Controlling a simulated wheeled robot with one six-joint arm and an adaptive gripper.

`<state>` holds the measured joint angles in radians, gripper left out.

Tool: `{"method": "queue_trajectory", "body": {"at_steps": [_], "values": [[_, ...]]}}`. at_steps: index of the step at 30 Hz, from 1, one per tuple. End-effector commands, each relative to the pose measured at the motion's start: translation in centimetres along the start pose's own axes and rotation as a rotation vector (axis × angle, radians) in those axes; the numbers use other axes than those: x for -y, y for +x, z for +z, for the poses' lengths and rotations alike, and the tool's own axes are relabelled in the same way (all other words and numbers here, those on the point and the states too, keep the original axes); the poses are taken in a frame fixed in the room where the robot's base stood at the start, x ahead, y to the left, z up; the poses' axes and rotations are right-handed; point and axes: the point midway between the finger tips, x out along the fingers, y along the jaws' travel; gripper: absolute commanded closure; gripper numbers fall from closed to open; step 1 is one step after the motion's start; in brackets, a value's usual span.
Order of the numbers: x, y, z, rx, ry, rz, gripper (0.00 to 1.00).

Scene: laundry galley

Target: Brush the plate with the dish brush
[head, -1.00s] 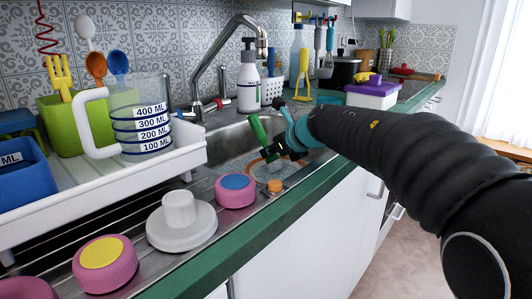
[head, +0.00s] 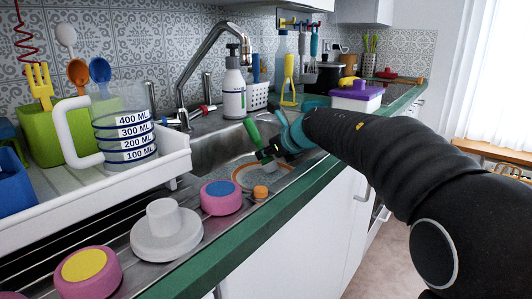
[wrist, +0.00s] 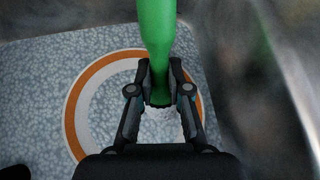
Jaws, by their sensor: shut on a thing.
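The dish brush (head: 254,133) has a green handle and pale bristles. My gripper (head: 275,150) is shut on it over the sink; in the wrist view the green handle (wrist: 157,30) rises between the fingers (wrist: 160,95). The plate (head: 243,173), grey speckled with an orange ring, lies in the sink below the brush. In the wrist view the plate (wrist: 50,80) fills the left and middle, and the pale bristles show over its ringed centre. I cannot tell whether the bristles touch the plate, as the gripper hides part of them.
A white drying rack (head: 178,150) with a measuring jug (head: 122,135) stands to the left. A soap bottle (head: 234,90) and the tap (head: 190,65) stand behind the sink. The green counter edge (head: 300,187) runs along the front.

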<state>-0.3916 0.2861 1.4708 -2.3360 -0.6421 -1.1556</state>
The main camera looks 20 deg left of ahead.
Motion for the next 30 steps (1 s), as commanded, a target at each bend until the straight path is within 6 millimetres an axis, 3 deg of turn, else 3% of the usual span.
{"method": "queue_trajectory", "body": {"at_steps": [30], "values": [[-6.4, -1.0, 0.1, -0.002, -0.001, 0.004, 1.0]]}}
